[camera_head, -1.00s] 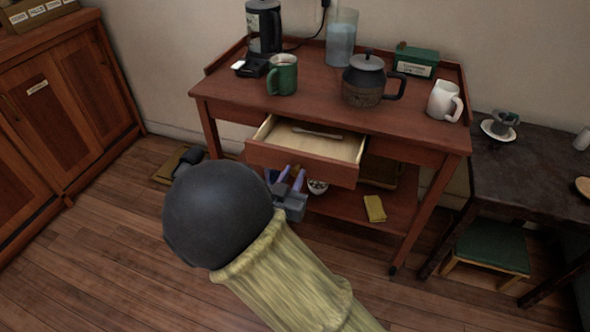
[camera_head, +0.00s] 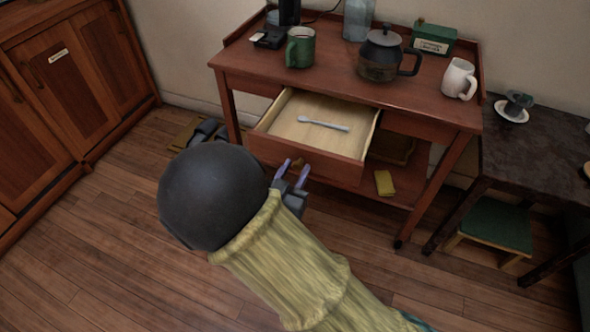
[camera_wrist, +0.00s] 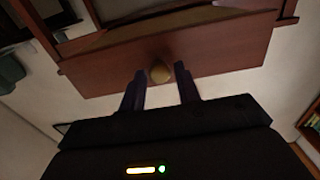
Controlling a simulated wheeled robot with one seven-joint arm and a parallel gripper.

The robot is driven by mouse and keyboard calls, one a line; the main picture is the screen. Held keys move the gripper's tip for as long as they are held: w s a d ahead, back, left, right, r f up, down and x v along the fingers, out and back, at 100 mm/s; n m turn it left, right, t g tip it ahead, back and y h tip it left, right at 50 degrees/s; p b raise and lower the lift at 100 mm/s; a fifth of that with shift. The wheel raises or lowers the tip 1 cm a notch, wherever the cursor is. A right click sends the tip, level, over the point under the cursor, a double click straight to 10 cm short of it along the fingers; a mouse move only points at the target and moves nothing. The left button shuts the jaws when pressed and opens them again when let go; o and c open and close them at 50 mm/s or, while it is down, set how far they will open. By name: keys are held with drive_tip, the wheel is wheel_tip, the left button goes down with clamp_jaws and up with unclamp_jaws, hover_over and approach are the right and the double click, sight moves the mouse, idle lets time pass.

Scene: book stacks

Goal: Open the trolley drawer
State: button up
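The wooden trolley (camera_head: 330,72) stands against the wall. Its drawer (camera_head: 300,150) is pulled well out, showing a pale interior with a spoon-like utensil (camera_head: 323,124) lying inside. The wrist view shows the reddish drawer front (camera_wrist: 220,50) with a round brass-coloured knob (camera_wrist: 160,73) at its middle. My gripper (camera_head: 294,170) is at the drawer front. In the wrist view its two dark fingers (camera_wrist: 160,75) sit on either side of the knob, close against it. The fingers' exact contact is dim.
A green mug (camera_head: 300,47), a teapot (camera_head: 382,55), a white mug (camera_head: 458,79) and a green box (camera_head: 433,39) stand on the trolley top. A yellow cloth (camera_head: 384,183) lies on the lower shelf. A dark table (camera_head: 540,150) stands at right. Floor in front is clear.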

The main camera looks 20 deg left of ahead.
drive_tip(key=shift+o, duration=0.7)
drive_tip(key=shift+w, duration=0.15)
drive_tip(key=shift+s+a, duration=0.1)
drive_tip(key=shift+s, duration=0.2)
drive_tip(key=s+a+p, duration=0.1)
drive_tip(key=s+p, duration=0.2)
drive_tip(key=s, duration=1.3)
drive_tip(key=shift+s+p, duration=0.35)
drive_tip(key=shift+p, duration=0.05)
